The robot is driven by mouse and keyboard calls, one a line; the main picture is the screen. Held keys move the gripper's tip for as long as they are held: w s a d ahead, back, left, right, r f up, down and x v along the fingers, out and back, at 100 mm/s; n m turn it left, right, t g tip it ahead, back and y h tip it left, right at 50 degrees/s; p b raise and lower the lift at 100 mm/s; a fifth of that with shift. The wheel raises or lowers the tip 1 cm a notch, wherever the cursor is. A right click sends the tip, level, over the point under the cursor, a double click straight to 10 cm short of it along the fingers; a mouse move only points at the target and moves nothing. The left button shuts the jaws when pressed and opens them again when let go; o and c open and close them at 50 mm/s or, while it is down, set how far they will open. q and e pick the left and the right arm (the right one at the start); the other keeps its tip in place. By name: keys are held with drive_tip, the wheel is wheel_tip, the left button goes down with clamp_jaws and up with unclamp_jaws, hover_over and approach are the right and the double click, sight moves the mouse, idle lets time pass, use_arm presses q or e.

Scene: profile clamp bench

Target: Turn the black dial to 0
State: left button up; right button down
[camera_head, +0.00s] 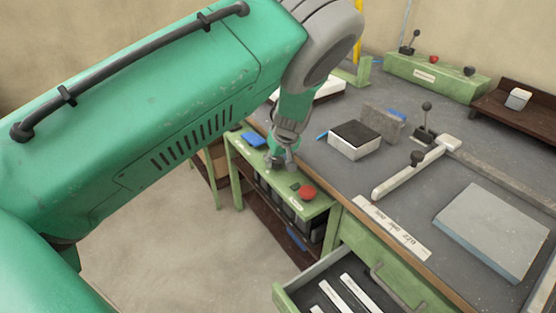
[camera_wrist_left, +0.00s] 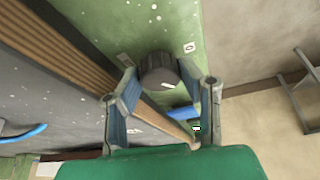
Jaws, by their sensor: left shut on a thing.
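The black dial (camera_wrist_left: 158,72) sits on a green panel (camera_wrist_left: 172,22) in the left wrist view. A small pale mark shows on its near lower edge, turned away from the white label (camera_wrist_left: 190,47) that seems to read 0. Another small pale label (camera_wrist_left: 125,60) is partly behind the finger. My left gripper (camera_wrist_left: 157,82) has one finger on each side of the dial and is shut on it. In the head view my left gripper (camera_head: 281,158) points down at the low green bench (camera_head: 238,160), hiding most of the dial. My right gripper is not in view.
A red button (camera_head: 308,192) and a blue item (camera_head: 253,139) are on the low green bench. The grey workbench (camera_head: 330,172) edge runs close beside it. An open drawer (camera_head: 290,297), a box with a dark top (camera_head: 355,146) and a clamp bar (camera_head: 405,174) are to the right.

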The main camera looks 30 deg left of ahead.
use_arm(q)
drive_tip(key=o, duration=0.9)
drive_tip(key=shift+w+r, duration=0.3)
drive_tip(key=shift+c, duration=0.2)
drive_tip(key=shift+f, duration=0.1)
drive_tip(key=shift+s, duration=0.1)
drive_tip(key=v, duration=0.7)
drive_tip(key=shift+s, duration=0.15)
